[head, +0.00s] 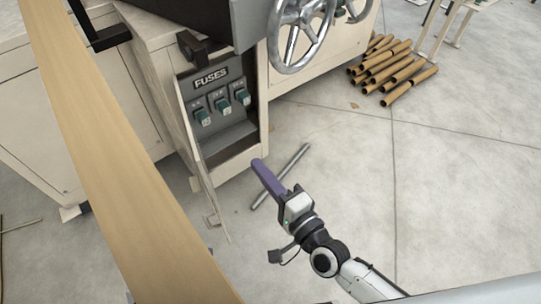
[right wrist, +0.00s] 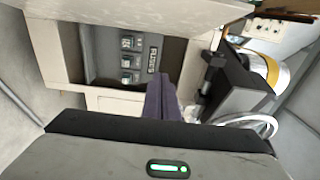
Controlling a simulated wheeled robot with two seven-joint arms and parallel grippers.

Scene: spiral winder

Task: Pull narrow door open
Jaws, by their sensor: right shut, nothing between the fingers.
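The narrow door (head: 207,190) of the cream fuse cabinet (head: 238,168) stands open, swung out on the left side and seen almost edge-on in the head view. A small handle (head: 212,220) shows near its lower end. Inside are the FUSES label and several green fuse switches (head: 222,104). In the right wrist view, a pale panel (right wrist: 140,10) that looks like the door crosses the top, with the fuses (right wrist: 132,60) below it. My right gripper (head: 258,163), with purple fingers, is shut and empty in front of the cabinet's lower right, apart from the door. My left gripper is not in view.
A long tan strip (head: 110,160) crosses the left foreground. A grey rod (head: 292,164) lies on the floor by my right gripper. A handwheel (head: 301,32) is above right of the cabinet. Cardboard tubes (head: 392,68) lie farther back. Floor to the right is clear.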

